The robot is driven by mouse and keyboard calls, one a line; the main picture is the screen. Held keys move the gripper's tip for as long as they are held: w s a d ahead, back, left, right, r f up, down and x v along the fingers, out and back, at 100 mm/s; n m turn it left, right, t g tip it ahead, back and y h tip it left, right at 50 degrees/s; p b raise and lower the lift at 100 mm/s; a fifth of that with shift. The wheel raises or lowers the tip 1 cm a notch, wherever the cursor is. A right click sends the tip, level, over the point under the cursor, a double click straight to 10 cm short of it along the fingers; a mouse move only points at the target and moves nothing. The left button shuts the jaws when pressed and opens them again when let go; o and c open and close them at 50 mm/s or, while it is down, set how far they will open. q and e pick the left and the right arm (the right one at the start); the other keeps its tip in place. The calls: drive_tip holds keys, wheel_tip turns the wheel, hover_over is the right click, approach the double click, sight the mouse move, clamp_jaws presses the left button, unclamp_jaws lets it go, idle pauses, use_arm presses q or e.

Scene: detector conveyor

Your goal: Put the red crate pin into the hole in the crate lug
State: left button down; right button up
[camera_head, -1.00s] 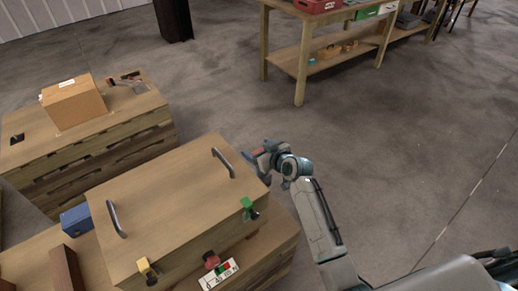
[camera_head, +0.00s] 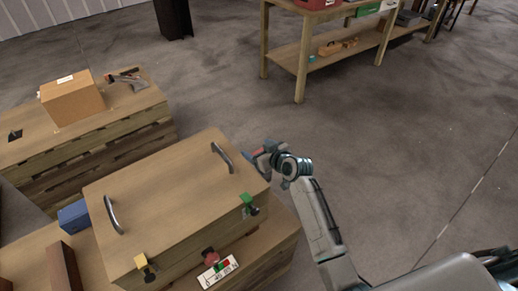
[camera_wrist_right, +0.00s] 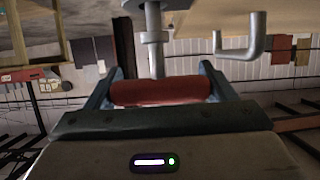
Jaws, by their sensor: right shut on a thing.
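My right gripper (camera_head: 262,157) is beside the right edge of the wooden crate (camera_head: 160,195), near its rear handle. In the right wrist view its two blue-grey fingers (camera_wrist_right: 160,88) are shut on the ends of a red bar, the grip of the red crate pin (camera_wrist_right: 160,91). A grey shaft with a collar (camera_wrist_right: 155,37) meets the middle of the red bar; I cannot tell where pin ends and other metal begins. A little red of the pin also shows at the gripper in the head view. The lug's hole cannot be made out. My left gripper is not in view.
The crate has two dark bow handles (camera_head: 222,158) and green (camera_head: 247,200), yellow (camera_head: 142,262) and red (camera_head: 210,256) fittings near its front edge. A cardboard box (camera_head: 73,98) stands behind left. Floor right of my arm is clear.

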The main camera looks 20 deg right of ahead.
drive_tip(key=shift+f+b, duration=0.3)
drive_tip(key=shift+f, duration=0.2)
drive_tip(key=o, duration=1)
drive_tip(key=shift+o, duration=0.2)
drive_tip(key=b+v, duration=0.2)
drive_tip(key=v, duration=0.8)
drive_tip(key=shift+s+r, duration=0.25)
drive_tip(key=shift+s, duration=0.1)
drive_tip(key=shift+d, duration=0.15)
